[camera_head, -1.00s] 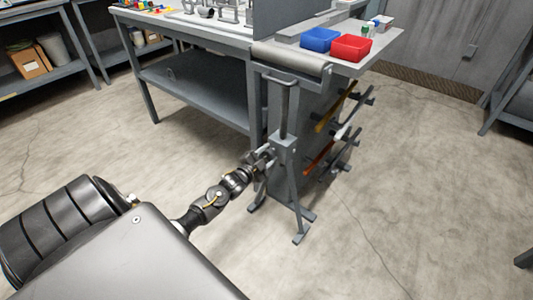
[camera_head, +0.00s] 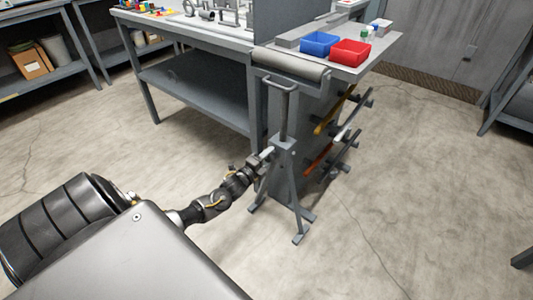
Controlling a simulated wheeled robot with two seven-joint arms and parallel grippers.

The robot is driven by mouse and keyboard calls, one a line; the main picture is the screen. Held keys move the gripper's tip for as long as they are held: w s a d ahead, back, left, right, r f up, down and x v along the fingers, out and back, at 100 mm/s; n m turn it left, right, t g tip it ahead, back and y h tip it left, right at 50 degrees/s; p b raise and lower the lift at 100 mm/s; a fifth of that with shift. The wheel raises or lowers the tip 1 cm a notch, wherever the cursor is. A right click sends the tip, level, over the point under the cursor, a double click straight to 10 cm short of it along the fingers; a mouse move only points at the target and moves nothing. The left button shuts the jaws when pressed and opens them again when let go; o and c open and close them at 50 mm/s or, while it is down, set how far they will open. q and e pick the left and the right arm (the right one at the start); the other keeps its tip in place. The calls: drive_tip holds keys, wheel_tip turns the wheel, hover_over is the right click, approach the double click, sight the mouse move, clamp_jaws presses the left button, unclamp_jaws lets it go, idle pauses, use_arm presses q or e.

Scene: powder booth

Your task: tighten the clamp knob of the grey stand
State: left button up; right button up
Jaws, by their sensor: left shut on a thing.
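The grey stand (camera_head: 283,145) stands on the floor in the middle, upright on splayed legs, with a post and a roller (camera_head: 290,62) on top. Its clamp knob is on the left side of the collar, mostly hidden by my gripper. My left gripper (camera_head: 265,156) reaches in from the lower left and is shut on the clamp knob, right beside the collar. My right gripper is not in view.
A grey workbench (camera_head: 190,32) stands behind the stand. To its right, a shelf top holds a blue bin (camera_head: 320,40) and a red bin (camera_head: 350,52). Tools hang on the panel just right of the stand. The floor in front is clear.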

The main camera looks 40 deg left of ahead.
use_arm(q)
drive_tip(key=shift+m, duration=0.3)
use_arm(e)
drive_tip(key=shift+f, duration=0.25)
use_arm(q)
drive_tip(key=o, duration=1)
drive_tip(key=shift+c, duration=0.2)
drive_tip(key=shift+s, duration=0.1)
drive_tip(key=s+p, duration=0.1)
drive_tip(key=s, duration=0.9)
drive_tip(key=shift+s+p, duration=0.3)
drive_tip(key=shift+p, duration=0.05)
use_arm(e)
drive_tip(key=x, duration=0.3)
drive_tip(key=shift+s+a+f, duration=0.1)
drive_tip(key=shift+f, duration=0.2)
use_arm(q)
drive_tip(key=shift+d, duration=0.1)
